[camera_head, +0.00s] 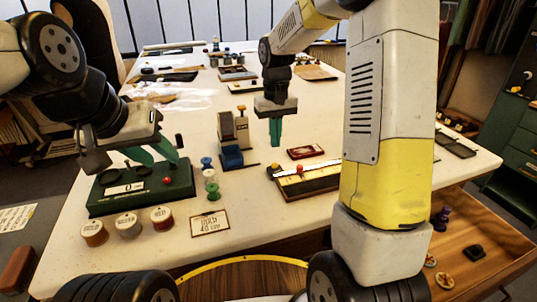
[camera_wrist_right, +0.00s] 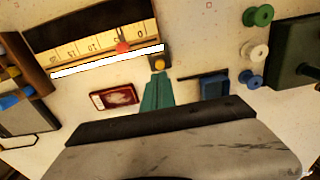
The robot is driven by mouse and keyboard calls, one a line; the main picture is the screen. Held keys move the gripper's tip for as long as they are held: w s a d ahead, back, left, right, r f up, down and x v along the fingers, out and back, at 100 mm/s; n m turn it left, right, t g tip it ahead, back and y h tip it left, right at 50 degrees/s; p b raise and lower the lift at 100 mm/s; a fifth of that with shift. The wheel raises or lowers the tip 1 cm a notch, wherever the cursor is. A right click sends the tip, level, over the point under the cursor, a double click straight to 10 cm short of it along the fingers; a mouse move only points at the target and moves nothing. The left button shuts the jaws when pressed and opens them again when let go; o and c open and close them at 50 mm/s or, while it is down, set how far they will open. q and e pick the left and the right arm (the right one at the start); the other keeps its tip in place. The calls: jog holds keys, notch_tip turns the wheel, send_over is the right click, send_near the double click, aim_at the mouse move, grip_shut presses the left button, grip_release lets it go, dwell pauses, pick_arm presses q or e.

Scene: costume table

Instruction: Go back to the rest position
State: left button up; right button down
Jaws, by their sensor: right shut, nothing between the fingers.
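My left gripper (camera_head: 164,160) has its green fingers spread apart over the dark green box (camera_head: 125,193) at the left of the table. Nothing shows between those fingers. My right gripper (camera_head: 275,142) hangs above the middle of the table, pointing down, with its green fingers together and empty. In the right wrist view those shut fingers (camera_wrist_right: 157,88) point toward a small block with a yellow knob (camera_wrist_right: 159,62). My right arm's white and yellow link (camera_head: 385,120) covers part of the table's right side.
Several small spools (camera_head: 211,180) stand beside the green box. A tray with a scale (camera_head: 305,182) and a dark red box (camera_head: 305,152) lie right of centre. An open wooden drawer (camera_head: 480,225) is at the right.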

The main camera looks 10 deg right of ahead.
jog(key=s+d+r+t, duration=0.1)
jog(key=s+r+t, duration=0.1)
jog(key=s+r, duration=0.2)
jog(key=s+d+r+m+t+y, duration=0.1)
jog(key=s+r, duration=0.3)
jog(key=s, duration=0.7)
jog(key=s+d+r+t+y, duration=0.1)
jog(key=s+r+t, duration=0.2)
jog(key=s, duration=0.5)
jog(key=shift+r+m, duration=0.3)
jog(key=shift+r, duration=0.3)
jog(key=shift+s, duration=0.1)
